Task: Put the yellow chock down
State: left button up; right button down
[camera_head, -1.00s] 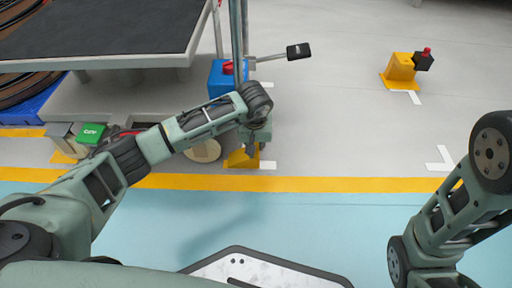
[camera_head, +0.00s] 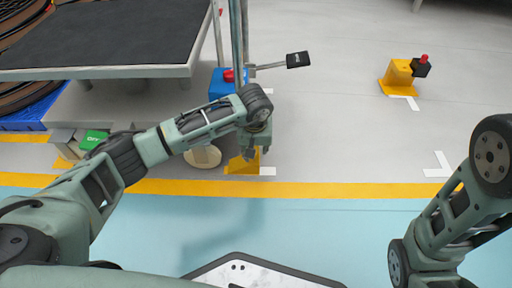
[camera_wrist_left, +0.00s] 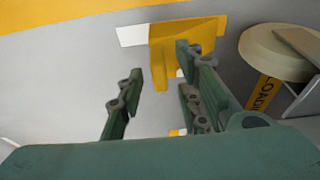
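The yellow chock (camera_head: 238,166) is on the grey floor beside a short white floor mark, just beyond the yellow line. It also shows in the left wrist view (camera_wrist_left: 187,36), beyond my fingertips, with one finger overlapping its right side. My left gripper (camera_head: 257,151) is above and beside the chock in the head view. In the left wrist view its fingers (camera_wrist_left: 160,92) are apart with bare floor between them, and nothing is held. Part of the chock is hidden behind the gripper in the head view. My right arm shows at the right, but its gripper is out of view.
A dark-topped platform (camera_head: 110,35) stands at upper left. A blue box (camera_head: 222,83) and a lever with a black end (camera_head: 298,60) are near a post. A round beige disc (camera_head: 203,157) lies left of the chock. A yellow stand (camera_head: 397,75) is far right; floor between is clear.

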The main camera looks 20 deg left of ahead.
pick_arm(q)
jog(key=p+v, duration=0.5)
jog(key=v, duration=0.4)
jog(key=shift+r, duration=0.35)
